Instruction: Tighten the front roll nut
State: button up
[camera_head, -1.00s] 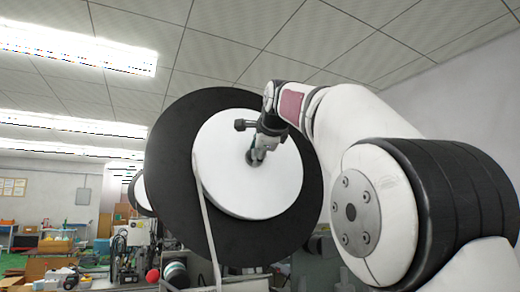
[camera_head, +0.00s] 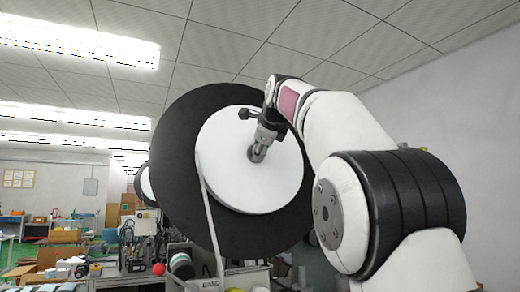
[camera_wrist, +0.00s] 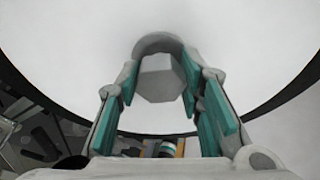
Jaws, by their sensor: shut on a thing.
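The front roll is a large white disc (camera_head: 222,165) in front of a black disc (camera_head: 178,185), standing upright in the head view. The grey, faceted nut (camera_wrist: 160,78) is at the middle of the white disc, on a round grey base. My gripper (camera_head: 257,152) reaches the disc's centre from the upper right. In the wrist view, the teal finger pads of my gripper (camera_wrist: 160,88) lie on either side of the nut, and the gripper is shut on it. In the head view the gripper mostly hides the nut.
A pale strip (camera_head: 210,215) runs down from the roll's left side. Another roll (camera_head: 143,185) shows partly behind the black disc. Machine parts and a red ball (camera_head: 159,269) stand below left. Open room lies at the far left.

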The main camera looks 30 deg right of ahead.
jog(key=o, duration=1.2)
jog(key=shift+c, duration=0.2)
jog(key=v, duration=1.2)
jog(key=shift+d, duration=0.1)
